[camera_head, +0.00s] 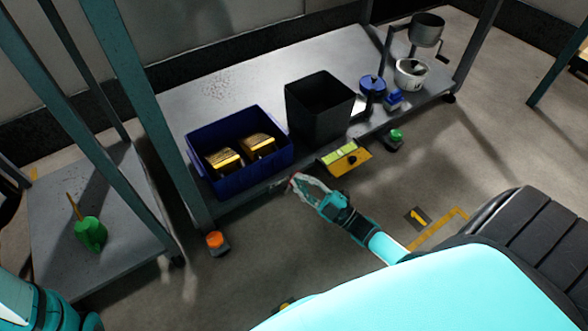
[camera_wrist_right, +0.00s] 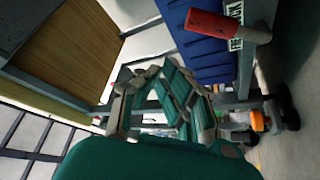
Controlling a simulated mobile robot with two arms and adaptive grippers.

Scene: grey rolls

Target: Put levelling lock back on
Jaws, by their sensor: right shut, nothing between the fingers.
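My right gripper (camera_head: 297,182) is shut and empty, by the front edge of the low grey shelf (camera_head: 240,208). In the right wrist view its fingers (camera_wrist_right: 152,74) meet at the tips. A red cylinder (camera_wrist_right: 220,25), like a handle, sticks out by the shelf rail at upper right in that view, apart from the fingers. I cannot tell whether it is the levelling lock. An orange-topped foot (camera_head: 215,240) stands at the shelf's near left corner; an orange part (camera_wrist_right: 257,120) shows in the wrist view. A green-topped foot (camera_head: 395,135) is farther right. My left gripper is out of view.
A yellow panel (camera_head: 348,162) hangs at the front edge.

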